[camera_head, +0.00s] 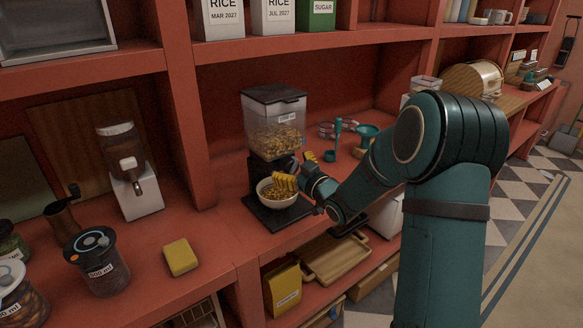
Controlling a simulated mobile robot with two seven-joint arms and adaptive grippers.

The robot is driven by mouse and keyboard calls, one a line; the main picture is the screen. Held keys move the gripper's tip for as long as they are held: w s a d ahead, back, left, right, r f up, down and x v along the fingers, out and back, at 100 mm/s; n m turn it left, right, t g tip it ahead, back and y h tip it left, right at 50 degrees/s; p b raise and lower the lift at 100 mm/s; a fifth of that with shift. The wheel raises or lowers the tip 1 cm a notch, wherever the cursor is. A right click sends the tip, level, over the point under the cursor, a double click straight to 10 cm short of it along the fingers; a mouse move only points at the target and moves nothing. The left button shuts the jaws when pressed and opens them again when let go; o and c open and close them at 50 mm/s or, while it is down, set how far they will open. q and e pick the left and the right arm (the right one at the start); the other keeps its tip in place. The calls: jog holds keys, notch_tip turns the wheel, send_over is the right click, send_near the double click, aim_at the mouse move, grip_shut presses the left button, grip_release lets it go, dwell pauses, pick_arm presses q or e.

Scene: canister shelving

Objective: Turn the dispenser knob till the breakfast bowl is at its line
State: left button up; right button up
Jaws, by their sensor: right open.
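The dispenser (273,120) stands on the red shelf, with a clear hopper partly full of yellow-brown cereal and a dark body below. The white breakfast bowl (264,196) sits upright on its dark base, under the spout. Cereal shows in the bowl; its line cannot be made out. My right gripper (297,170) has yellow fingertips spread apart at the dispenser's right front, above the bowl's right side. The knob is mostly hidden by the gripper, and I cannot tell whether the fingers touch it. My left gripper is not in view.
Green scoops and a funnel (367,131) lie right of the dispenser. A second, smaller dispenser (134,178), a yellow sponge (181,257) and a lidded jar (102,268) stand to the left. Red uprights and an upper shelf (300,47) frame the bay.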

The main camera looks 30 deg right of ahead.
jog(key=shift+w, duration=0.1)
jog(key=c, duration=1.2)
jog(key=m+b, duration=0.2)
jog(key=shift+d+f+m+b, duration=0.1)
jog(key=shift+f+m+b, duration=0.05)
jog(key=shift+m+b, duration=0.2)
jog(key=shift+r+m+b, duration=0.2)
jog(key=shift+m+b, duration=0.15)
jog(key=shift+m, duration=0.8)
jog(key=o, duration=1.2)
jog(key=s, duration=1.2)
jog(key=shift+d, duration=0.4)
